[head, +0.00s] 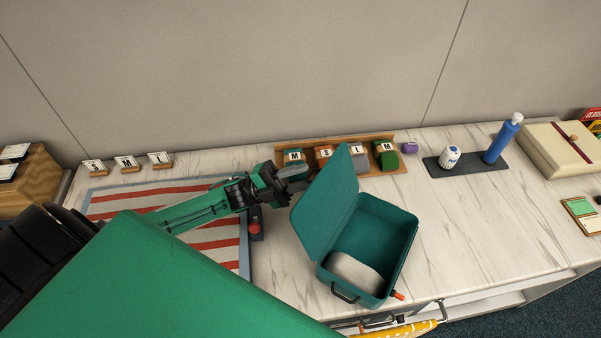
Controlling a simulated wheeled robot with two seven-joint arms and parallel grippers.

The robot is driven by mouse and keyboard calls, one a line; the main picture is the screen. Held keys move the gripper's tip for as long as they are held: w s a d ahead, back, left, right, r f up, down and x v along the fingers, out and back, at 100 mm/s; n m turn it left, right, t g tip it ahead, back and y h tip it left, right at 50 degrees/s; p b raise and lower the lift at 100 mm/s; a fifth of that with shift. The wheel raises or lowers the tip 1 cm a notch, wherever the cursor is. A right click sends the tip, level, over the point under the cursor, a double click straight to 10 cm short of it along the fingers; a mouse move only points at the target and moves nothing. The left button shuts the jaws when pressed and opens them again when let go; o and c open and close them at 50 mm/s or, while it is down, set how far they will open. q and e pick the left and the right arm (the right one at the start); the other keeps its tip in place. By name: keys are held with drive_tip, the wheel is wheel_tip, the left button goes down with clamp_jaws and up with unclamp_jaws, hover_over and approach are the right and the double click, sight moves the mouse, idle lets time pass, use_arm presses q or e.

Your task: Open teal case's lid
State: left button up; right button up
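The teal case (397,262) stands on the marble-look counter with its opening facing up. Its lid (326,205) is raised and stands tilted on the case's left side. A pale grey item (355,272) lies inside, and a dark handle shows on the front wall. My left gripper (284,185) is just left of the lid's upper part, close to its edge. Whether it touches the lid, and how far its fingers are apart, I cannot make out. My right gripper is not in view.
Behind the case, a wooden tray (372,139) holds several rolled items with letter cards. A striped mat (205,252) lies left. A blue bottle (500,141) and a white container (449,157) stand on a dark mat at right. Bare counter lies right of the case.

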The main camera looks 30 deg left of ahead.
use_arm(q)
clamp_jaws()
drive_tip(key=shift+d+r+m+g+y+p, duration=0.55)
drive_tip(key=shift+d+r+g+p, duration=0.2)
drive_tip(key=shift+d+r, duration=0.2)
drive_tip(key=shift+d, duration=0.4)
unclamp_jaws()
drive_tip(key=shift+a+f, duration=0.1)
